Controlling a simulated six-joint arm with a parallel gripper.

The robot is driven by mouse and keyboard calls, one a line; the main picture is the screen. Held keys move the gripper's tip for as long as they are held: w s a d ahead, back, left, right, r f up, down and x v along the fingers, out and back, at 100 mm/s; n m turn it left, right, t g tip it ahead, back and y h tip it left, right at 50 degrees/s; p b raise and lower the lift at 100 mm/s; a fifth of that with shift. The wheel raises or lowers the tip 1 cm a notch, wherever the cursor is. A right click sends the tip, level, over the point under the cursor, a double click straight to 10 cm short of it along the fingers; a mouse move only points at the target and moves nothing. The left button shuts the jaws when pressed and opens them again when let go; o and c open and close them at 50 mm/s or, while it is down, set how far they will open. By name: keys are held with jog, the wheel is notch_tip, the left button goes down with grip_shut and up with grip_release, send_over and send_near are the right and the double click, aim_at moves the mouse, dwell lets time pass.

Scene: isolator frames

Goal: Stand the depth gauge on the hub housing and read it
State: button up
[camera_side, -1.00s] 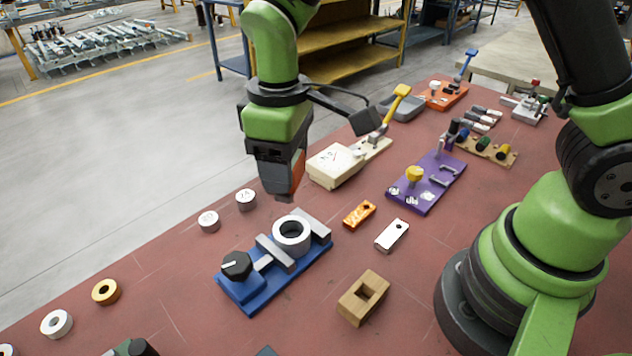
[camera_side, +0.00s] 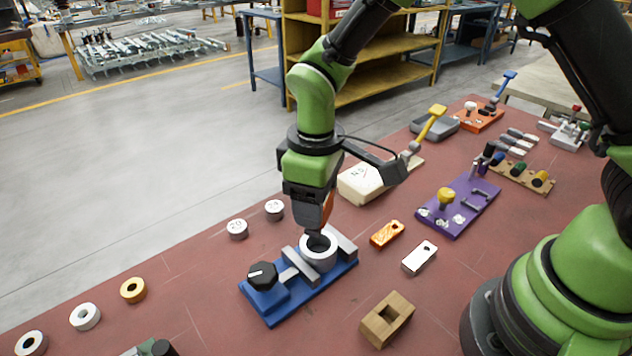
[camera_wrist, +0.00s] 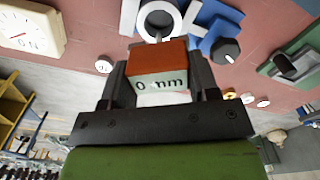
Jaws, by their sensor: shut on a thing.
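My gripper (camera_side: 317,232) is shut on the depth gauge (camera_side: 328,208), an orange-red block. The hub housing (camera_side: 307,262) is a light grey ring clamped in a blue fixture (camera_side: 270,308) with a black knob. It also shows in the wrist view (camera_wrist: 143,21), just beyond the gauge. The fingertips are over the ring's bore and hide part of it. I cannot tell whether the gauge touches the ring.
Two marked white discs (camera_side: 237,229) lie left of the fixture. A cream dial box (camera_side: 362,184) stands behind right. An orange block (camera_side: 387,233), a white block (camera_side: 419,257) and a wooden block with a square hole (camera_side: 373,326) lie to the right. Several rings lie front left.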

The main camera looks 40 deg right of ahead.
jog(key=shift+f, duration=0.65)
jog(key=shift+f, duration=1.65)
dwell(0.6)
jog(key=o, duration=1.1)
jog(key=shift+r, duration=0.1)
notch_tip(320, 180, up, 10)
jog(key=shift+f, duration=0.2)
